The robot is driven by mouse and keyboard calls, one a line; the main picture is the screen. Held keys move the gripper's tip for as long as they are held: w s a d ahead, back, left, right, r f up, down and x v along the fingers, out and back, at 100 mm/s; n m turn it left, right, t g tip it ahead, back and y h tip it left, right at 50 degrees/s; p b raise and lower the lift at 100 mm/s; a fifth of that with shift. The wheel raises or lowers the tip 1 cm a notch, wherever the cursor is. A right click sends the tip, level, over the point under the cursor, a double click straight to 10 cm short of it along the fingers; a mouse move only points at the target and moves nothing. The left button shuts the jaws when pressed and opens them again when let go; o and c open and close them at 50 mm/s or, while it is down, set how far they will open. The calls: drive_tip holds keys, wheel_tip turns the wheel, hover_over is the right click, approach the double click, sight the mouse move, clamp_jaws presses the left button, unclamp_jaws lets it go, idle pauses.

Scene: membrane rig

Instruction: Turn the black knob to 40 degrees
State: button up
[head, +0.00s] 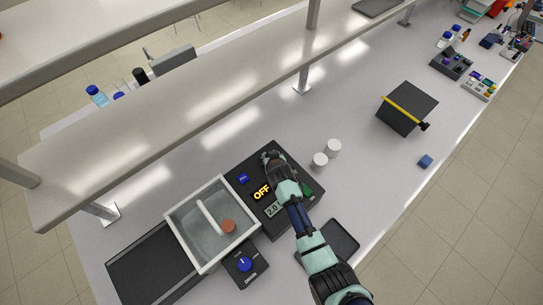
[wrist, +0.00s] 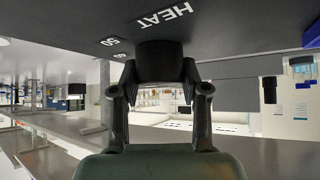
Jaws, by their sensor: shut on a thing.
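The black knob (wrist: 160,60) shows in the wrist view, on the dark panel beside a white "HEAT" label and small scale numbers, one of which reads 50. My gripper (wrist: 160,88) has its two fingers on either side of the knob and is shut on it. In the head view my gripper (head: 272,158) is at the far part of the black control panel (head: 290,162) and covers the knob. The panel carries a blue part (head: 243,178), an orange "OFF" readout (head: 261,191) and a display reading 2.0 (head: 272,209). The knob's pointer angle cannot be seen.
A clear-walled bath (head: 180,212) with a white bar and an orange-brown round piece stands left of the panel. A small box with a blue knob (head: 245,264) is in front. Two white cups (head: 326,154) stand right of the panel. A shelf (head: 200,95) runs behind.

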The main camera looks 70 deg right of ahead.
drive_tip(key=m+g+h+b, duration=0.1)
drive_tip(key=m+b, duration=0.1)
drive_tip(key=shift+w+f+m+g, duration=0.1)
drive_tip(key=shift+f+m+g, duration=0.05)
drive_tip(key=shift+m+g, duration=0.2)
drive_tip(key=shift+m+g+b, duration=0.85)
drive_tip(key=shift+m+b, duration=0.2)
drive_tip(key=shift+h, duration=0.3)
drive_tip(key=o, duration=1.2)
drive_tip(key=shift+c, duration=0.2)
drive_tip(key=v, duration=1.2)
drive_tip(key=shift+r, duration=0.2)
